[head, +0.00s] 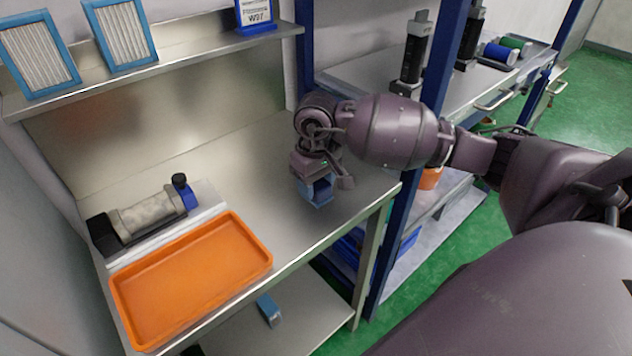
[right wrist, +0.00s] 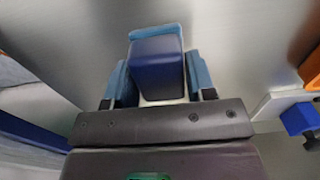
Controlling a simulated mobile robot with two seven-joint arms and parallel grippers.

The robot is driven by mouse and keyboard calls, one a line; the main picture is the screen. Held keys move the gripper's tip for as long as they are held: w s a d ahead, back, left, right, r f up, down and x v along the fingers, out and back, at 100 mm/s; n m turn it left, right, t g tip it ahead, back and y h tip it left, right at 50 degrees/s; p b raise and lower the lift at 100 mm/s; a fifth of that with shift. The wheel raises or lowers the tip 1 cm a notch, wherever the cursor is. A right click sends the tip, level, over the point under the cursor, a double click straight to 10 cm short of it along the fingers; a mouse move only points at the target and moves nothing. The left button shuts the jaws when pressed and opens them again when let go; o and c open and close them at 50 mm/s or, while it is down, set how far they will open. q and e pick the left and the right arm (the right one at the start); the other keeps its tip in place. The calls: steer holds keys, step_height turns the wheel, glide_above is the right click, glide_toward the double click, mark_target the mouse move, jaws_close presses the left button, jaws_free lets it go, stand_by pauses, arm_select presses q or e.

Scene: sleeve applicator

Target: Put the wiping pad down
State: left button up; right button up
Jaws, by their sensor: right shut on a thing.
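The wiping pad (head: 319,190) is a small blue block in my right gripper (head: 322,180), low over the right part of the steel bench (head: 262,190). In the right wrist view the dark blue pad (right wrist: 157,68) sits between the two fingers of the right gripper (right wrist: 158,85), with a lighter blue edge at its far end. The right gripper is shut on it. In the head view the hand partly hides the pad, and I cannot tell whether its underside touches the bench. My left gripper is not in view.
An orange tray (head: 190,280) lies at the bench's front left. Behind it is the sleeve applicator (head: 145,216) with a blue end clamp. A blue post (head: 400,200) stands right of the bench. A shelf (head: 180,60) runs along the back. The bench middle is clear.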

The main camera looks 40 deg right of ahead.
steer(key=shift+f, duration=0.15)
steer(key=o, duration=0.8)
steer(key=shift+r, duration=6.25)
